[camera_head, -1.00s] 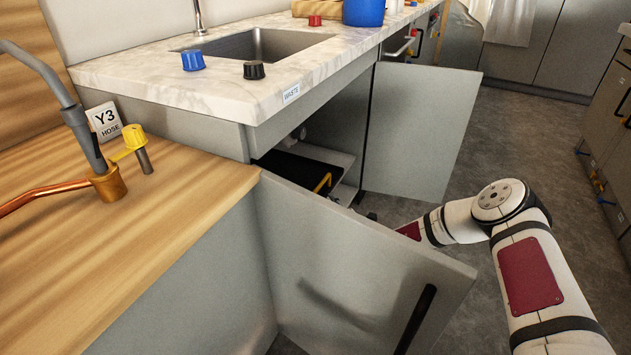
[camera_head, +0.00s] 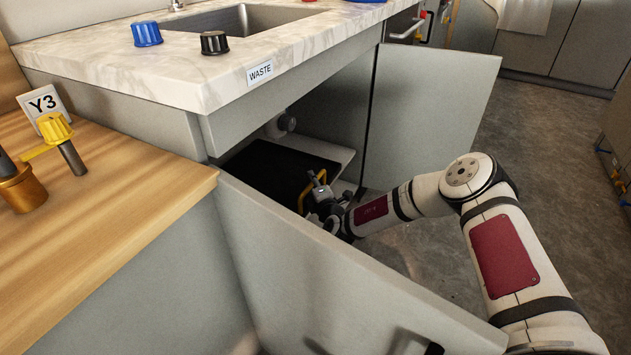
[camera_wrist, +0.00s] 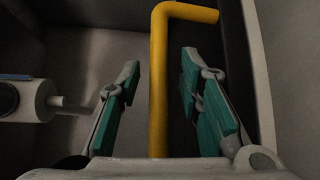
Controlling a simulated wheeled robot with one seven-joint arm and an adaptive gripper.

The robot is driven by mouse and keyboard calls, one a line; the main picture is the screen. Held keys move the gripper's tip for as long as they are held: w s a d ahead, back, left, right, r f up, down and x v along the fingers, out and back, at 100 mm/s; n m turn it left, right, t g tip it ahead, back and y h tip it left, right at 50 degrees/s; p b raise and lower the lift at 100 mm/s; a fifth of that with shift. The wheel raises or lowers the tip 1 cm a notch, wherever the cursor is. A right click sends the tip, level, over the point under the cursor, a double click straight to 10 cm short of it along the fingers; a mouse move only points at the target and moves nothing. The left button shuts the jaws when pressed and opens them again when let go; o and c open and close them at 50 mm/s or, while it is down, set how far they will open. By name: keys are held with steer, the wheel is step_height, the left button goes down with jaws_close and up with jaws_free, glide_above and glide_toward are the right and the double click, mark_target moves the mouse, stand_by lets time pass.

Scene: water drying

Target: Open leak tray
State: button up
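The leak tray (camera_head: 262,168) is a black tray inside the open cabinet under the sink. Its yellow handle (camera_head: 303,196) is at the front edge; in the wrist view the yellow handle (camera_wrist: 158,85) runs upright and bends right at the top. My gripper (camera_head: 318,190) is at the cabinet opening beside the handle. In the wrist view my gripper (camera_wrist: 160,88) is open, with green-padded fingers on either side of the yellow bar. There is a gap on both sides. Much of the tray is hidden by the cabinet door and counter.
The near cabinet door (camera_head: 300,270) and the far cabinet door (camera_head: 430,120) both stand open, with my arm between them. A pale pipe fitting (camera_head: 281,124) is inside the cabinet. The floor (camera_head: 530,190) to the right is clear.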

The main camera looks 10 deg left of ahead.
steer(key=shift+w, duration=0.15)
steer(key=shift+c, duration=0.3)
jaws_close()
